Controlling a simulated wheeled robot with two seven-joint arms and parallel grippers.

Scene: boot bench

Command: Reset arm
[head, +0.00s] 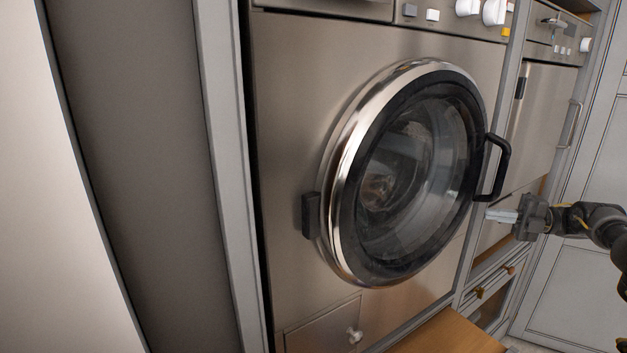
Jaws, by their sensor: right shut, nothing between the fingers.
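My right gripper (492,214) comes in from the right edge, with its fingers pointing left. It is shut and empty, just below the black handle (503,168) of a washing machine's round door. In the picture a small gap shows between the fingers and the handle; the gap in depth is hard to tell. The door (344,180) has a chrome rim and dark glass, and it looks closed or nearly so. Something pale and brownish shows dimly behind the glass. My left gripper is not in view.
The washing machine (290,110) stands in a grey cabinet frame (213,130). A second appliance (540,110) is at the right, with drawers (490,287) below it. A wooden surface (450,335) lies at the bottom. White cabinet doors (570,290) stand at the far right.

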